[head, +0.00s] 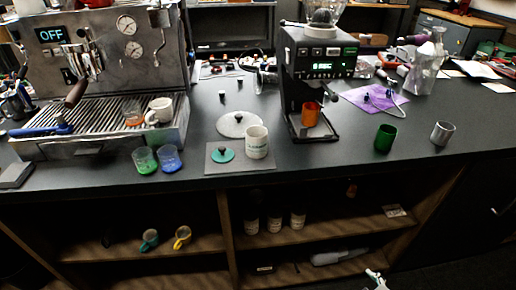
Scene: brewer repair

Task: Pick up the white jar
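A white jar (257,142) with small green lettering stands upright and without a lid on a grey square mat (240,168) near the counter's front edge. A teal lid with a dark knob (222,154) lies on the mat just left of it. A light grey round disc with a knob (238,124) lies behind the jar. Part of what looks like my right gripper (376,281) shows at the bottom edge, well below and to the right of the jar. It is too small and cut off to tell whether it is open. My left gripper is not in view.
An espresso machine (100,60) stands left, with green (145,160) and blue (169,158) cups before it. A grinder (318,65) stands behind right of the jar. A green cup (385,137) and metal cup (442,132) stand right. Several pale containers (274,222) sit on the shelf below.

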